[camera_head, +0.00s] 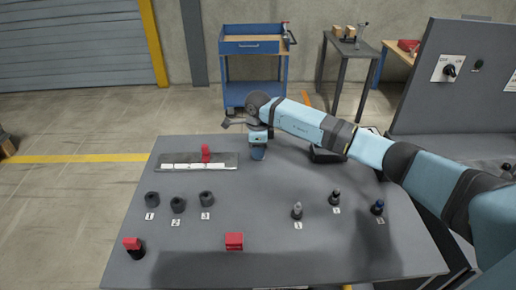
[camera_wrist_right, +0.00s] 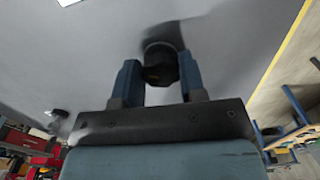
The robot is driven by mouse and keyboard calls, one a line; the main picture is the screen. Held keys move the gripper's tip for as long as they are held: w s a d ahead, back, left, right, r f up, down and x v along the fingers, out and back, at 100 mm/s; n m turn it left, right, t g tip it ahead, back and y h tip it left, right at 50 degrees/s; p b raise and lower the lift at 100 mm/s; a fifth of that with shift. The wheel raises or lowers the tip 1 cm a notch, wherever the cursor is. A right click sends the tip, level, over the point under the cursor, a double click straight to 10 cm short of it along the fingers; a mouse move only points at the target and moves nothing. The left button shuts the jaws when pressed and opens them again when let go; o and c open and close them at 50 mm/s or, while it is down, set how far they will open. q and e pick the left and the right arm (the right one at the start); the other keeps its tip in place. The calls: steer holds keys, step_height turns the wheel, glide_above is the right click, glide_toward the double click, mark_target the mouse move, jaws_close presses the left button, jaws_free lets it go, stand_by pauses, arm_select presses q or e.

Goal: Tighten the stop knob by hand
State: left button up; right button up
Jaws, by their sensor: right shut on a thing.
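My right gripper (camera_head: 258,155) points down at the table, just beyond the right end of a flat dark rail plate (camera_head: 228,166). In the right wrist view its two blue fingers are shut on a dark round knob (camera_wrist_right: 160,64). In the head view this knob is hidden by the gripper. I cannot tell whether the knob rests on the table or is fixed to something. A red upright piece (camera_head: 206,153) stands on the plate, left of the gripper and apart from it. My left gripper is not in view.
The grey table (camera_head: 270,220) holds several dark cylinders (camera_head: 178,205) at left and small fittings (camera_head: 297,211) at right, by number labels. A red block (camera_head: 234,241) and a red-topped black piece (camera_head: 134,247) lie in front. A panel (camera_head: 455,100) stands at right.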

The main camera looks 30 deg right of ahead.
steer(key=m, duration=0.4)
steer(key=shift+w, duration=0.1)
steer(key=m, duration=0.4)
steer(key=shift+d+r+p, duration=0.1)
steer(key=shift+p, duration=0.25)
steer(key=m+p, duration=0.1)
steer(key=m, duration=0.5)
steer(key=shift+d, duration=0.1)
steer(key=shift+m+p, duration=0.4)
steer(key=shift+m, duration=1)
steer(key=o, duration=0.9)
steer(key=shift+o, duration=0.2)
